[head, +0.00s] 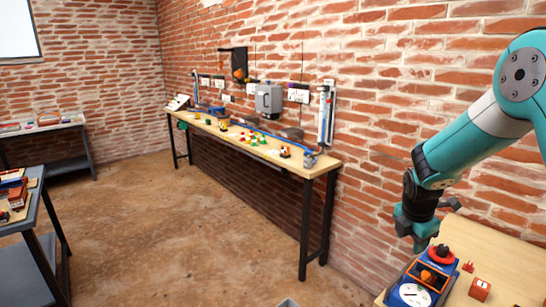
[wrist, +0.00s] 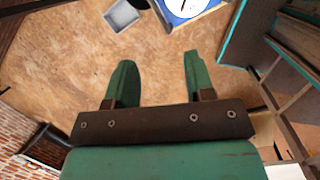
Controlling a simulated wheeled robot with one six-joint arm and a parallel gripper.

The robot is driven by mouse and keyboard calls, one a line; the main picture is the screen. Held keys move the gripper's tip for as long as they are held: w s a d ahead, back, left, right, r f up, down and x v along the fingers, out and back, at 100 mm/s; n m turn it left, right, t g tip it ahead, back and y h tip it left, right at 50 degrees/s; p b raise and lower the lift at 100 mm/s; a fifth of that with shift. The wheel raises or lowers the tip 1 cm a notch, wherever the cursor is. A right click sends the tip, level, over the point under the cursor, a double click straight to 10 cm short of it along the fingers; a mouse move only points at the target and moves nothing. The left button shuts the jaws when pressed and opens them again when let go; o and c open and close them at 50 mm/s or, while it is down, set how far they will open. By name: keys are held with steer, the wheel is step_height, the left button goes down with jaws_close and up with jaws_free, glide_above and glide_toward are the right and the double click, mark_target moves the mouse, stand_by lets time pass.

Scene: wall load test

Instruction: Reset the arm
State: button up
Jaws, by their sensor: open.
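My gripper (head: 418,236) hangs at the end of my teal arm on the right of the head view. It points down beside the front bench, near a blue device with a red knob (head: 440,252). In the wrist view my gripper (wrist: 157,80) shows two green fingers spread apart with nothing between them. Brown floor lies beyond the fingertips.
A wooden bench (head: 519,262) stands at the lower right, with small red blocks on it. A long workbench (head: 322,165) with many small items runs along the brick wall. A grey bin (wrist: 122,16) sits on the floor. The middle floor is clear.

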steer(key=s+a+r+m+y, duration=0.4)
steer(key=s+a+r+m, duration=0.4)
steer(key=s+a+r, duration=0.6)
steer(key=s+a+r+m+g+y, duration=0.1)
steer(key=s+a+m, duration=0.2)
steer(key=s, duration=0.5)
steer(key=s+a+r+m+g+y, duration=0.1)
steer(key=s+a+m, duration=0.2)
steer(key=s, duration=0.6)
steer(key=shift+s+a+r, duration=0.15)
steer(key=shift+a+r, duration=0.15)
steer(key=shift+a, duration=0.3)
